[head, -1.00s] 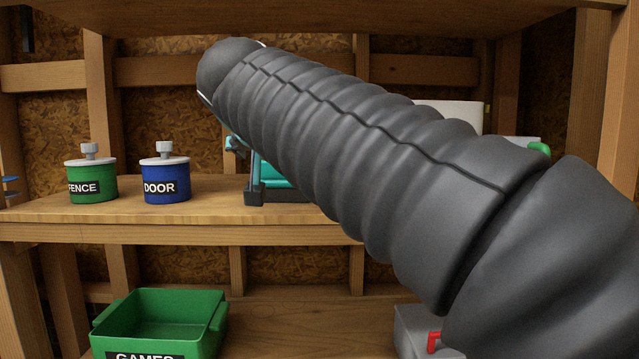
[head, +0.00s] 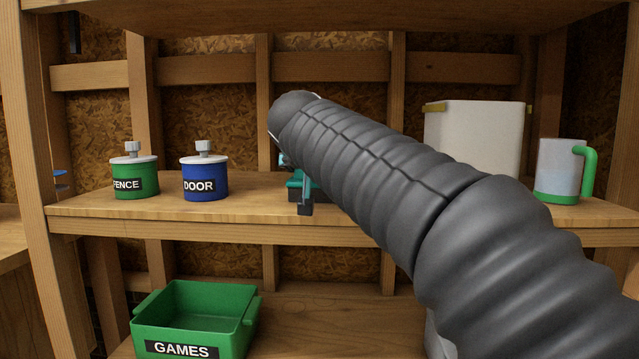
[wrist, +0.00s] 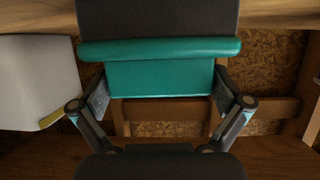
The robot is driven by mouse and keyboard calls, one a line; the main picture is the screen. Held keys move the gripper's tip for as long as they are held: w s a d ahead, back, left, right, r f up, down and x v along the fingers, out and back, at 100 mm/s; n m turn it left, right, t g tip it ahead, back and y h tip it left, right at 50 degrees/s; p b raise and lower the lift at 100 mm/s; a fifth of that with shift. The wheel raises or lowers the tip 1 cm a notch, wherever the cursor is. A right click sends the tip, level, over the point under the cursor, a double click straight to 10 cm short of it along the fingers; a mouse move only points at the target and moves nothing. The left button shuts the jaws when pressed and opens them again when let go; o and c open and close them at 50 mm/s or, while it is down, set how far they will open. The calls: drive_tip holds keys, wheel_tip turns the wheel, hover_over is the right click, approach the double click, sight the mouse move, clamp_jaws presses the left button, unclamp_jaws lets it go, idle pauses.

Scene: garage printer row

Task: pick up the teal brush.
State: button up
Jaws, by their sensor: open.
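The teal brush (wrist: 160,77) fills the upper middle of the wrist view: a teal bar and panel below a wide dark part. Its teal also shows in the head view (head: 295,184) on the middle shelf, mostly hidden behind my arm. My gripper (wrist: 160,90) is open, with one finger on each side of the teal panel. I cannot tell whether either finger touches it. In the head view, one dark finger of my gripper (head: 305,195) shows below the arm; the rest is hidden.
On the middle shelf (head: 120,213), a green FENCE canister (head: 134,185) and blue DOOR canister (head: 204,185) stand left. A white container (head: 475,135) and white-green mug (head: 560,168) stand right. A green GAMES bin (head: 195,315) sits below. The shelf front between DOOR and my gripper is clear.

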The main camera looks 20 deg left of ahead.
drive_tip(key=c, duration=0.8)
drive_tip(key=shift+c, duration=0.2)
